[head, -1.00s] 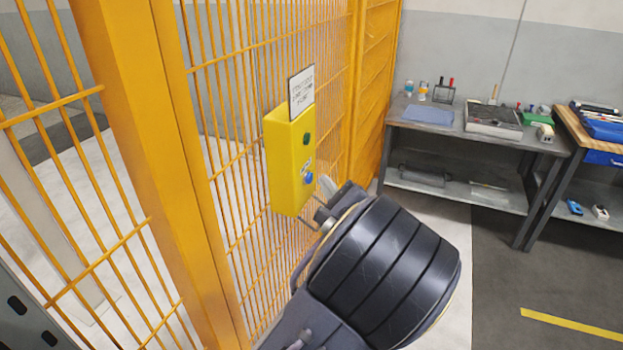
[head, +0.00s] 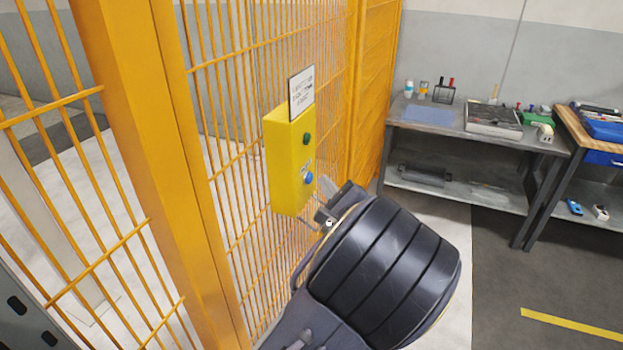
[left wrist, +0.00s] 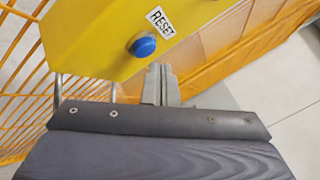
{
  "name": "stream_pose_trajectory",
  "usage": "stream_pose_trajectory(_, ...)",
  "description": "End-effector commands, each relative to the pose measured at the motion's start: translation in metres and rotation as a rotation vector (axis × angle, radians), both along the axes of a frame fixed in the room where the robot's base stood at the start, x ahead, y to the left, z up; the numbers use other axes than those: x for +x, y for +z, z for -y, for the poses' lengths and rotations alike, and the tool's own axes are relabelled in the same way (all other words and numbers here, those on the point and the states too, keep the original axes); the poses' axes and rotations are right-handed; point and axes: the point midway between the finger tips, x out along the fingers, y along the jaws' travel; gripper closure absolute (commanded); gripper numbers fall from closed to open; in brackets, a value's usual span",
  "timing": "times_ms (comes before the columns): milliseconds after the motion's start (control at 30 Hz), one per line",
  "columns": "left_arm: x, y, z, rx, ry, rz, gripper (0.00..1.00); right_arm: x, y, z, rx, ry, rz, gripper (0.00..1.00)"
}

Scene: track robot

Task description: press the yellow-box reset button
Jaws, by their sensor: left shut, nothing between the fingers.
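The yellow box (head: 285,170) is fixed to the orange mesh fence. On its face are a dark green button (head: 306,138) above and a blue button (head: 309,178) below. In the left wrist view the blue button (left wrist: 144,46) sits beside a white RESET label (left wrist: 160,21). My left gripper (head: 324,186) is shut and empty. Its fingertips (left wrist: 160,70) are close to the blue button, just below and right of it in the wrist view. I cannot tell whether they touch the box. My right gripper is not in view.
The orange fence (head: 230,70) and its thick post (head: 140,130) stand close at the left. A white sign (head: 301,91) is above the box. A grey workbench (head: 450,135) with tools stands at the back right. The floor between is clear.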

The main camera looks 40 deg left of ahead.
Motion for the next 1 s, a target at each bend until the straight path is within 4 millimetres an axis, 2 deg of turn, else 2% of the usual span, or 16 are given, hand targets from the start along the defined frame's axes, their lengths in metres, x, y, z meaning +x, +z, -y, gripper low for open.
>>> stream_pose_trajectory(1000, -0.0021, 0.0001, -0.0086, 0.000, 0.000, 0.000, 1.00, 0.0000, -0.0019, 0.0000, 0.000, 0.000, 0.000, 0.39)
